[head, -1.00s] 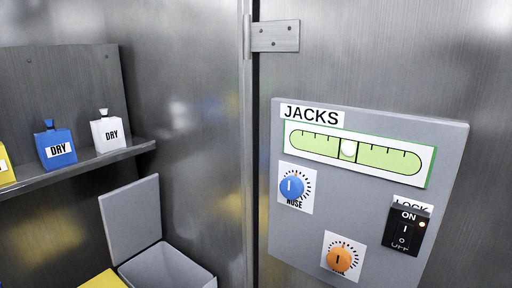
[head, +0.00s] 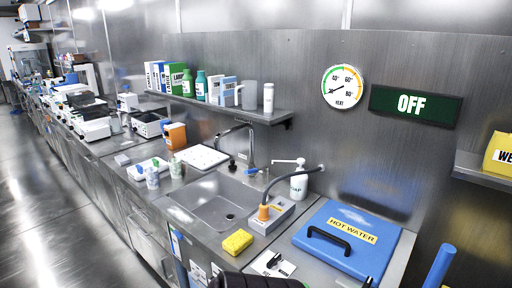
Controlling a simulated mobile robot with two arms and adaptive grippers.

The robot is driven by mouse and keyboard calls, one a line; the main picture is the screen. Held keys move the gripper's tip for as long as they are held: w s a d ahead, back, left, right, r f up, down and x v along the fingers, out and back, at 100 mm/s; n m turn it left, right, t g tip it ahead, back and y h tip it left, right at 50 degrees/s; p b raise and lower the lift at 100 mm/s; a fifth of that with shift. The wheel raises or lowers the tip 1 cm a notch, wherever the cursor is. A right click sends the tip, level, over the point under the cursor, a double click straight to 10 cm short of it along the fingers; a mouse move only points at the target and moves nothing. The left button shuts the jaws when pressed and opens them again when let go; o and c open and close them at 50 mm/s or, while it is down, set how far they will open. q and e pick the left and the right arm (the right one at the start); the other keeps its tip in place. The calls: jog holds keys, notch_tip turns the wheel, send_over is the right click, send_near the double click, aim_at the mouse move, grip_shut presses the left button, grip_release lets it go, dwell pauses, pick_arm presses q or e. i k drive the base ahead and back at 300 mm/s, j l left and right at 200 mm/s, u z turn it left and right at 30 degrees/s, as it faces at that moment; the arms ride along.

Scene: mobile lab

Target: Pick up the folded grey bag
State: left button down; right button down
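I cannot make out a folded grey bag anywhere in the head view. Neither of my grippers can be made out. A dark ribbed shape (head: 258,281) cuts into the bottom edge, and I cannot tell what it is.
A steel counter holds a sink (head: 222,198), a yellow sponge (head: 238,241), a soap bottle (head: 299,182) and a blue HOT WATER lid (head: 345,238). A shelf (head: 225,107) with boxes and bottles hangs above. A blue cylinder (head: 440,266) stands at the right. The floor (head: 50,210) at left is clear.

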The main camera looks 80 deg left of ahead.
aim_at(122, 160)
jog(key=u, duration=3.75)
jog(key=i+j+z, duration=0.1)
jog(key=i, duration=0.25)
jog(key=j, duration=0.1)
